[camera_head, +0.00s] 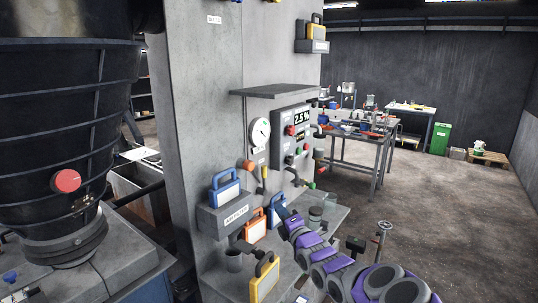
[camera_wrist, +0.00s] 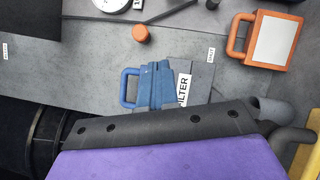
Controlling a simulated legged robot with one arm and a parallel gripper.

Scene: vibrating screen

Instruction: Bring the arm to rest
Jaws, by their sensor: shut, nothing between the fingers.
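My purple and grey arm (camera_head: 335,262) reaches from the lower right of the head view towards the grey panel. My gripper (camera_head: 284,213) is at its far end, shut and empty, in front of a blue handled tag (camera_head: 274,207) and just above the small ledge. In the wrist view a purple and dark part of my arm (camera_wrist: 165,155) fills the bottom. The fingertips do not show clearly there.
A blue tag (camera_head: 225,188) sits in a labelled grey holder (camera_head: 222,218); it also shows in the wrist view (camera_wrist: 153,88). An orange tag (camera_head: 254,228), a yellow tag (camera_head: 264,280) and a valve post (camera_head: 383,232) are close by. Open floor (camera_head: 440,215) lies right.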

